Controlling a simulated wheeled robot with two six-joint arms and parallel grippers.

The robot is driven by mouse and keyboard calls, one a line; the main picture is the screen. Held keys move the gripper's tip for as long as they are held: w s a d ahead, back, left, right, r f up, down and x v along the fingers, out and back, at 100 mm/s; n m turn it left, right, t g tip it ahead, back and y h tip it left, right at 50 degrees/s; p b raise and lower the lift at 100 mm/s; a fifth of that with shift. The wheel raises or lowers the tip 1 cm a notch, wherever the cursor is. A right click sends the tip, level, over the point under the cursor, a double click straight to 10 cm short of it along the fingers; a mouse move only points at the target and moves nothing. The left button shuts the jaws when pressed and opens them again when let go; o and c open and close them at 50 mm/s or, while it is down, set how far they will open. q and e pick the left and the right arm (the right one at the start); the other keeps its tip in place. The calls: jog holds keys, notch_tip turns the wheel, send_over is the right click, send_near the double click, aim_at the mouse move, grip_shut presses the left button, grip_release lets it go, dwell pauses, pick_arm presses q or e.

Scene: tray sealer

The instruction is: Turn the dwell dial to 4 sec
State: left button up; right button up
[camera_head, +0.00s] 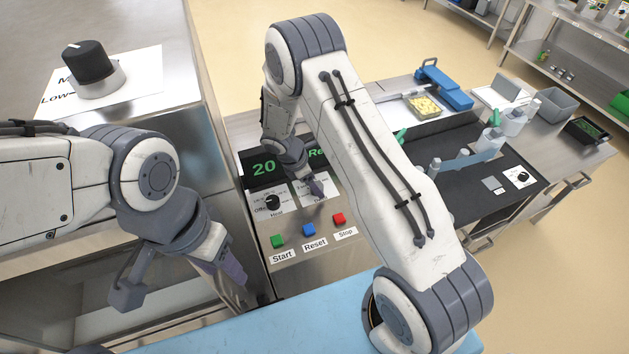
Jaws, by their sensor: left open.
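The dwell dial's label plate (326,184) is on the steel control panel, right of the heat dial (272,202). The dwell dial itself is hidden behind my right gripper (314,188), so its setting cannot be read. My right arm arches over the panel and its gripper points down at that plate. Whether its jaws are apart or closed on the dial does not show. My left gripper (180,286) is open and empty, lower left of the panel, in front of the steel cabinet.
A green start button (278,241), blue reset button (308,229) and red stop button (339,218) sit just below the dials. A dark display (264,168) reads 20, partly covered. A large black knob (89,62) stands on the cabinet at upper left.

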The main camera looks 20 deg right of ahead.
jog(key=shift+d+f, duration=0.15)
jog(key=shift+f, duration=0.4)
grip_shut()
jog(key=m+g+b, duration=0.1)
jog(key=m, duration=0.1)
jog(key=m+g+b, duration=0.1)
jog(key=m, duration=0.2)
jog(key=shift+w+f+y+b, duration=0.1)
jog(key=shift+w+y+b, duration=0.05)
jog(key=shift+y+b, duration=0.15)
jog(key=shift+d+m+g+y+b, duration=0.15)
jog(key=shift+m+g+b, duration=0.25)
jog(key=shift+m, duration=0.55)
jog(key=shift+a+m+g+y+b, duration=0.1)
jog(key=shift+m+g+y+b, duration=0.1)
jog(key=shift+m+b, duration=0.55)
jog(key=shift+r+m, duration=0.2)
jog(key=shift+m, duration=0.1)
